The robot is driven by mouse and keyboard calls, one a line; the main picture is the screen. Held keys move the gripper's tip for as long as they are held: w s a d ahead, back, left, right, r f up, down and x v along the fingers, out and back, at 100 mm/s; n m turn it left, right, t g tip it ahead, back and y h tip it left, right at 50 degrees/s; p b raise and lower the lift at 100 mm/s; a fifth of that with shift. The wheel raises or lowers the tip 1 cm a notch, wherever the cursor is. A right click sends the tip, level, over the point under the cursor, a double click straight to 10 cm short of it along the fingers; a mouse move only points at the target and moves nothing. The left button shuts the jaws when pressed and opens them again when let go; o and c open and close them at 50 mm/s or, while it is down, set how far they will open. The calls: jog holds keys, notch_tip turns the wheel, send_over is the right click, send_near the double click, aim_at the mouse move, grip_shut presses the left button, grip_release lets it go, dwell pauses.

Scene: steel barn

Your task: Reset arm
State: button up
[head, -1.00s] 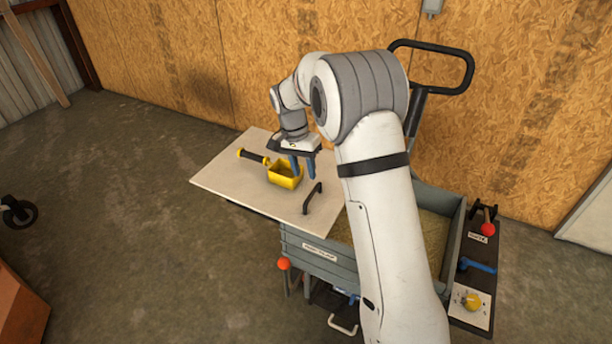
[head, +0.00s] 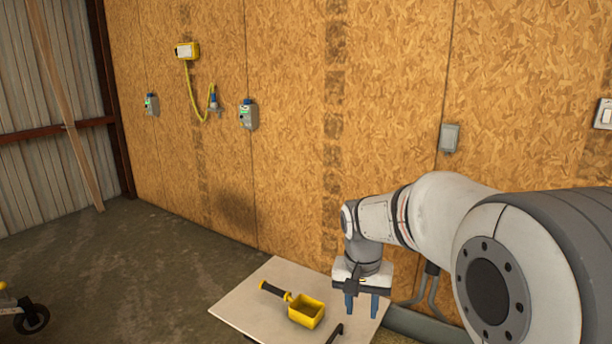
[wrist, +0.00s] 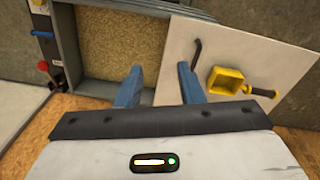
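My gripper (head: 361,302) hangs fingers-down over the right side of a pale board in the head view. Its two blue fingers are apart with nothing between them, and they also show in the wrist view (wrist: 159,88). A yellow scoop (head: 305,312) with a black handle lies on the board (head: 243,300), left of my gripper and apart from it. The scoop also shows in the wrist view (wrist: 226,80), to the right of the fingers.
A grey bin of grain-like material (wrist: 120,52) stands beside the board in the wrist view. A black handle (wrist: 196,50) is on the board. An OSB wall (head: 290,130) with a yellow box (head: 187,51) and cable rises behind. Open floor (head: 130,270) lies left.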

jog(key=s+d+r+n+t+p, duration=0.1)
jog(key=s+d+r+p, duration=0.1)
jog(key=s, duration=0.7)
jog(key=s+d+r+n+t+p, duration=0.1)
jog(key=s+r+n+p, duration=0.1)
jog(key=s, duration=0.7)
jog(key=shift+d+r+y, duration=0.3)
jog(key=shift+d+r, duration=0.05)
jog(key=shift+r, duration=0.35)
